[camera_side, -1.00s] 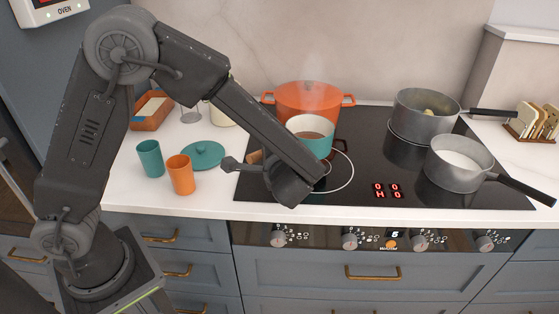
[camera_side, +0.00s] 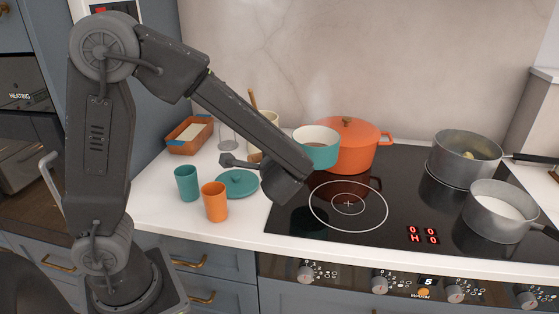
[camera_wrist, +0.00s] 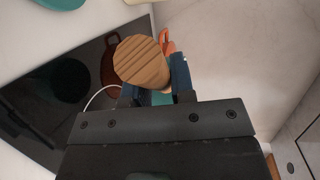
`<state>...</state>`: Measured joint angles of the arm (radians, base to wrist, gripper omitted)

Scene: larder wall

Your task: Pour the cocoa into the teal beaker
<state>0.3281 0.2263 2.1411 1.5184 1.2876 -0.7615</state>
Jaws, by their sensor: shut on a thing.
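The teal pan (camera_side: 320,155), white inside, shows in the side view with brown cocoa (camera_side: 314,144) in it. It is held roughly level, off the hob, in front of the orange pot. My gripper (camera_wrist: 152,88) is shut on the pan's wooden handle (camera_wrist: 142,62), seen in the wrist view; in the side view my arm hides the jaws. The teal beaker (camera_side: 187,184) stands upright on the counter, left of the pan and apart from it. Its inside bottom cannot be seen.
An orange lidded pot (camera_side: 352,150) and two grey pans (camera_side: 465,158) (camera_side: 498,212) are on the hob. The front-left ring (camera_side: 348,204) is bare.

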